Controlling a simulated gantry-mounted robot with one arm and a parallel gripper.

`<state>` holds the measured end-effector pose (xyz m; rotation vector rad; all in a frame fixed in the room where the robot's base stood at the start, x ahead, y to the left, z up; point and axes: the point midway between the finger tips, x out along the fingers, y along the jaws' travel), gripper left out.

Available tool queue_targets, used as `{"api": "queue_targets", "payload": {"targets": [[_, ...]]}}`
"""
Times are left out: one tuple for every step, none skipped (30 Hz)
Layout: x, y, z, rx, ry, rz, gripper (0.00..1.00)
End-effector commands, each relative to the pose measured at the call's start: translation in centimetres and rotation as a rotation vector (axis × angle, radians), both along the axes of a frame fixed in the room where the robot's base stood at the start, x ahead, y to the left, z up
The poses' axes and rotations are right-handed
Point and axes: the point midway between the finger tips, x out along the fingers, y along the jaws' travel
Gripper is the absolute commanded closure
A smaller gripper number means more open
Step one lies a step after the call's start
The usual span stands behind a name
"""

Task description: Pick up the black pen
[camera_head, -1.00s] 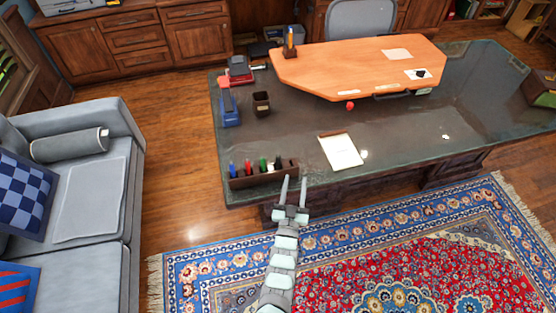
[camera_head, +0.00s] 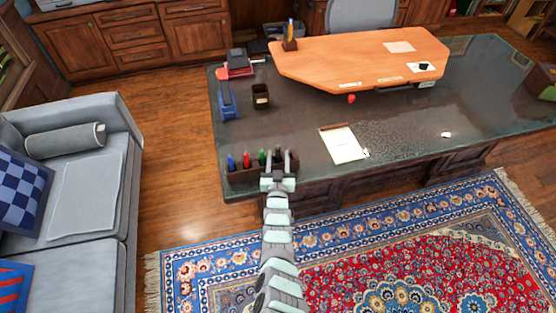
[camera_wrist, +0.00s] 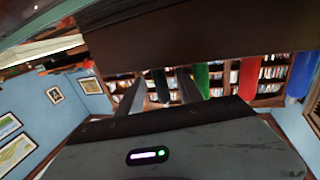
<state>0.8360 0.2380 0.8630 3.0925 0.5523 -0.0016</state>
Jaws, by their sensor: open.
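The black pen (camera_head: 278,154) stands upright at the right end of a dark pen holder (camera_head: 243,175) on the desk, beside a green pen (camera_head: 263,157), a red pen (camera_head: 246,160) and a blue pen (camera_head: 231,162). My gripper (camera_head: 278,158) is open at the holder's right end, one finger on each side of the black pen. In the wrist view, which looks upside down, the black pen (camera_wrist: 161,86) shows between the two open fingers. Whether a finger touches it I cannot tell. The pens' lower parts are hidden in the holder.
The glass-topped desk (camera_head: 300,125) carries a notepad (camera_head: 342,144), a dark cup (camera_head: 261,95), a blue stapler-like item (camera_head: 228,103) and a raised wooden board (camera_head: 350,60). A grey sofa (camera_head: 85,200) stands left. A patterned rug (camera_head: 400,250) lies in front.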

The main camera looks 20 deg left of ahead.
Motion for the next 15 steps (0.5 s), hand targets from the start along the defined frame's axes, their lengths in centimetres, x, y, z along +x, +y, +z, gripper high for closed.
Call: {"api": "queue_targets", "payload": {"targets": [[0.6, 0.3, -0.4, -0.001, -0.004, 0.002, 0.57], [0.9, 0.5, -0.4, -0.001, -0.004, 0.002, 0.57], [1.4, 0.7, -0.4, 0.0, -0.004, 0.003, 0.57], [1.8, 0.8, -0.3, 0.0, -0.005, 0.003, 0.57], [2.2, 0.9, -0.2, -0.001, -0.007, 0.002, 0.57], [2.6, 1.1, -0.1, -0.002, -0.007, 0.002, 0.57], [2.9, 1.2, -0.1, -0.002, -0.006, 0.003, 0.57], [3.1, 1.3, -0.2, -0.001, -0.005, 0.002, 0.57], [3.4, 1.4, -0.2, -0.002, -0.004, 0.002, 0.57], [3.5, 1.5, -0.1, -0.001, -0.004, 0.002, 0.57], [3.7, 1.6, -0.1, 0.0, -0.003, 0.002, 0.57], [3.9, 1.6, 0.0, 0.0, -0.002, 0.001, 0.57], [4.0, 1.6, 0.1, 0.0, -0.002, 0.001, 0.57], [4.1, 1.6, 0.1, 0.001, -0.002, 0.0, 0.57], [4.2, 1.6, 0.1, 0.002, -0.002, 0.0, 0.57]]}}
